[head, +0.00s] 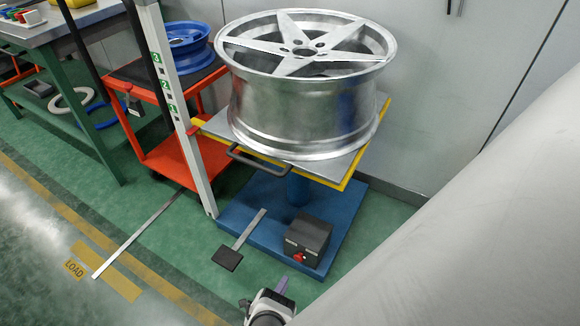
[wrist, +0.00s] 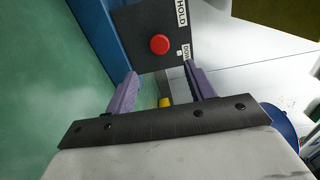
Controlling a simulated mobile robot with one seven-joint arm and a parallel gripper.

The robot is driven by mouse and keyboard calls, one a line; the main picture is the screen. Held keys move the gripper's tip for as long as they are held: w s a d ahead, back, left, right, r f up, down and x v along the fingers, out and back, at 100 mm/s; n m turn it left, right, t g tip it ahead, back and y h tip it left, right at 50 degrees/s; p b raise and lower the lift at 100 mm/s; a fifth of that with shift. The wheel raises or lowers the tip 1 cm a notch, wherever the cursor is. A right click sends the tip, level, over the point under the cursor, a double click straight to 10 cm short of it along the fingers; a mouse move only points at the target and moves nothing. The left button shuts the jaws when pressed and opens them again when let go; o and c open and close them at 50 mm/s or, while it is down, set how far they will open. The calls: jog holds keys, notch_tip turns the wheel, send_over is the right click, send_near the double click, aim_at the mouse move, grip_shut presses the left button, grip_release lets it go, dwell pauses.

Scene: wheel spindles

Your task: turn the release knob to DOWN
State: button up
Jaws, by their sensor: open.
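The release knob (head: 298,257) is red and sits on the front of a black box (head: 310,236) on the blue lift base. In the wrist view the round red knob (wrist: 160,44) stands on a dark panel (wrist: 135,25). A HOLD label (wrist: 180,13) and a partly hidden label, seemingly DOWN (wrist: 186,52), are at the panel's right. No pointer mark on the knob is clear. My gripper (head: 265,292) is in front of the box, low in the head view. In the wrist view its purple fingers (wrist: 160,69) are open and empty, just short of the knob, with the knob lined up between them.
A silver wheel (head: 305,85) rests on the yellow-edged lift table (head: 350,168) above the box. A black pedal (head: 228,258) lies left of the box. A white numbered post (head: 180,110) and a red cart (head: 185,160) stand further left. Green floor in front is open.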

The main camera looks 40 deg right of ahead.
jog(key=shift+v, duration=1.2)
